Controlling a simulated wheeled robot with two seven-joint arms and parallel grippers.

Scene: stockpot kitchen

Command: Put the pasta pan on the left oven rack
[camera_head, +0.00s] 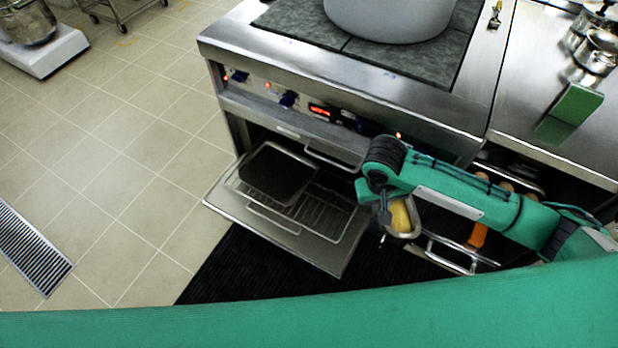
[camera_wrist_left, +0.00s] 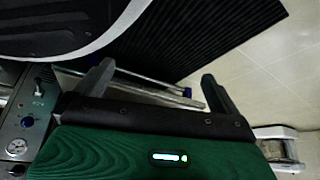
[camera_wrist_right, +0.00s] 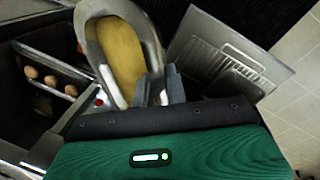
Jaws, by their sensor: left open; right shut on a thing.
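The pasta pan (camera_head: 403,217) is an oval metal dish with yellow contents. My right gripper (camera_head: 384,213) is shut on its near rim and holds it in the air, right of the open left oven. The pan fills the upper left of the right wrist view (camera_wrist_right: 122,52), with the gripper (camera_wrist_right: 160,88) at its edge. The left oven rack (camera_head: 330,207) is a wire rack pulled out over the lowered oven door (camera_head: 318,254). A dark tray (camera_head: 277,173) covers its left part; the right part looks bare. My left gripper (camera_wrist_left: 157,82) is open and empty, away from the rack.
The right compartment beside the pan stands open, with several round brown items (camera_wrist_right: 50,80) on a tray and an orange object (camera_head: 477,236). A large pot (camera_head: 390,20) stands on the stove top. A black mat (camera_head: 250,275) lies on the floor.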

